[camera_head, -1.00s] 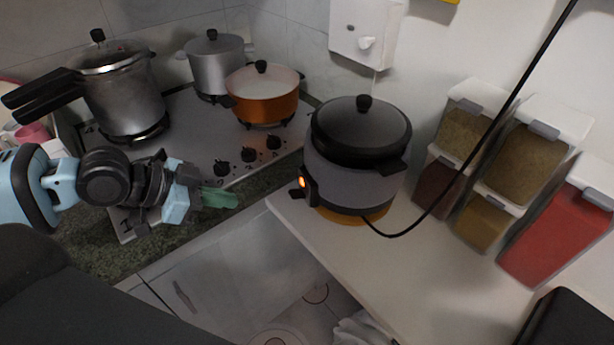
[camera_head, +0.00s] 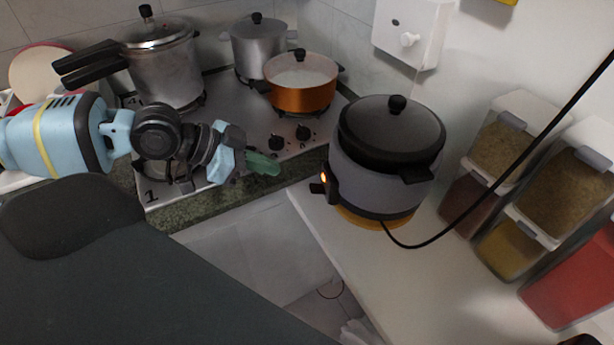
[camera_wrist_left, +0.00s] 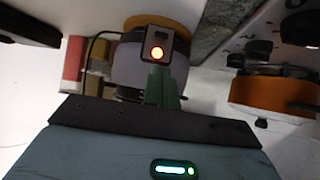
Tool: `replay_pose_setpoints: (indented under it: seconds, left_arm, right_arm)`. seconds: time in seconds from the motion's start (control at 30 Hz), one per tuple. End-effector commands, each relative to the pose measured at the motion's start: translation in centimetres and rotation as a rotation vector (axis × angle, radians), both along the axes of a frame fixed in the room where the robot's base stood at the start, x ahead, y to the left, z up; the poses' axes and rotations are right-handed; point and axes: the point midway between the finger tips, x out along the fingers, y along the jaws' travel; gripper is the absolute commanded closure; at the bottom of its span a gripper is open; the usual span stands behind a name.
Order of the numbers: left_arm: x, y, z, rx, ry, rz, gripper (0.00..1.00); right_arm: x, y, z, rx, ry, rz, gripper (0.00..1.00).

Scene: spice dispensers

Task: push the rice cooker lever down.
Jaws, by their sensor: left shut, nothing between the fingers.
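The rice cooker (camera_head: 385,185) is grey with a black lid and stands on the white counter. Its dark control panel (camera_head: 329,186) has a lit orange light and faces my left gripper; a small dark lever (camera_head: 317,188) sticks out from it. In the left wrist view the cooker (camera_wrist_left: 130,62) appears upside down, its panel (camera_wrist_left: 157,45) just beyond my fingers. My left gripper (camera_head: 268,164) has green fingers, shut and empty, left of the panel and apart from it in the head view. The fingers (camera_wrist_left: 164,82) partly cover the cooker in the wrist view. My right gripper is out of view.
The stove (camera_head: 225,100) with a pressure cooker (camera_head: 165,75), a grey pot (camera_head: 258,45) and an orange pot (camera_head: 302,85) lies behind my left arm. Spice dispensers (camera_head: 535,170) stand right of the cooker. A black cable (camera_head: 480,200) crosses before them.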

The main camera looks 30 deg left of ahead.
Motion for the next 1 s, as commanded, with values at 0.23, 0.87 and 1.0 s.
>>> replay_pose_setpoints:
  seconds: [0.23,0.87,1.0]
  left_arm:
    - [1.3,-1.4,-1.4,-0.007,0.000,0.000,1.00]
    - [5.2,-5.3,-5.3,-0.003,-0.001,0.001,1.00]
    - [5.4,-5.6,-5.6,-0.001,0.000,0.001,1.00]
  right_arm:
    - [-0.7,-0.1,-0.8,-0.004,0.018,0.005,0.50]
    - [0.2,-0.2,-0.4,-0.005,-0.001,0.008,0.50]
    - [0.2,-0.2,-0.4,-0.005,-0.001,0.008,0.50]
